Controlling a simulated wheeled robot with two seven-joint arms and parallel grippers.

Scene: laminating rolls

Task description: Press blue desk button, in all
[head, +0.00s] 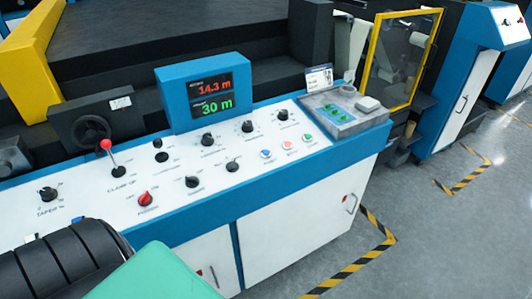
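The white control panel (225,174) of a blue and white machine runs across the head view. Nothing touches or covers the blue button. Neither of my grippers shows in the view, so their distance from the button cannot be seen.
A red-tipped lever (106,145), a red knob (145,197) and several black knobs stand on the panel. A display (208,97) reads 14.3 m and 30 m. A grey tray (350,123) lies at the panel's right end.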

